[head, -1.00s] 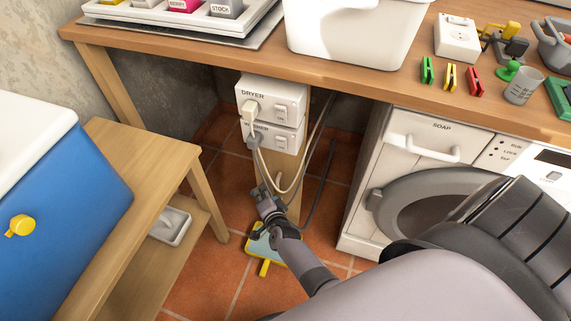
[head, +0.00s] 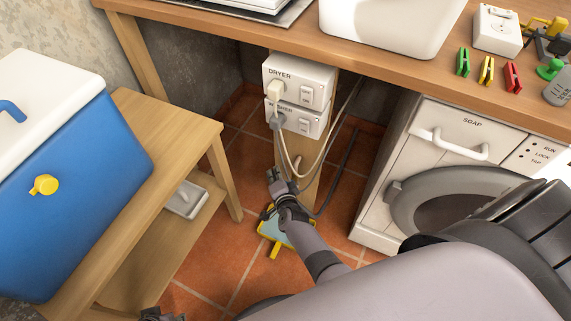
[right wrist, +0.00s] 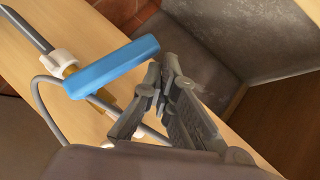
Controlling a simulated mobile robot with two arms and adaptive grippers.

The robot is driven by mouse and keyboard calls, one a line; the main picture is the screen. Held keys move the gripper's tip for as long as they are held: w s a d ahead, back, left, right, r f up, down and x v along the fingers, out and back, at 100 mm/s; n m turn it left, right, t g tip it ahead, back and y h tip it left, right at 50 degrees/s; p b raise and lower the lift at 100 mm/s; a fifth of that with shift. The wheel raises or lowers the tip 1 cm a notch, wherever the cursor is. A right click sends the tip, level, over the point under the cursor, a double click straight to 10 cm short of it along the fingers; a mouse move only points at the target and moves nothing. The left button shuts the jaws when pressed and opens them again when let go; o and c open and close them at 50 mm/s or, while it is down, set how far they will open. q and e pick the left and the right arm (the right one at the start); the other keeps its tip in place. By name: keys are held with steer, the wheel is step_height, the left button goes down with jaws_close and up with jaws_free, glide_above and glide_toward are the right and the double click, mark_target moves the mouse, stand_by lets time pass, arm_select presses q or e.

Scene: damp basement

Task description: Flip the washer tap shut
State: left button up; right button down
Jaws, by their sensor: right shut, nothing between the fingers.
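The washer tap shows in the right wrist view as a blue lever (right wrist: 112,67) over a pipe with a white collar (right wrist: 61,63), against a wooden post (right wrist: 113,20). The lever lies crosswise to the pipe. My right gripper (right wrist: 158,78) is shut and empty, its fingertips close beside the lever's right end; I cannot tell whether they touch. In the head view my right gripper (head: 273,177) is low in front of the post, below the washer socket (head: 294,119), and the tap cannot be made out. A dark piece of my left gripper (head: 160,314) shows at the bottom edge.
The dryer socket (head: 298,80) sits above the washer one, with plugs and hanging cables. The washing machine (head: 383,216) with its grey round door stands to the right. A low wooden bench (head: 165,128) with a blue cooler (head: 70,170) is left. A yellow-edged dustpan-like thing (head: 275,250) lies on the floor.

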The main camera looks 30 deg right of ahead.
steer(key=shift+r, duration=0.2)
steer(key=shift+r+p, duration=0.25)
steer(key=shift+p, duration=0.1)
steer(key=shift+r, duration=0.25)
arm_select(q)
steer(key=f, duration=0.5)
steer(key=shift+s, duration=0.4)
steer(key=shift+w+r, duration=0.15)
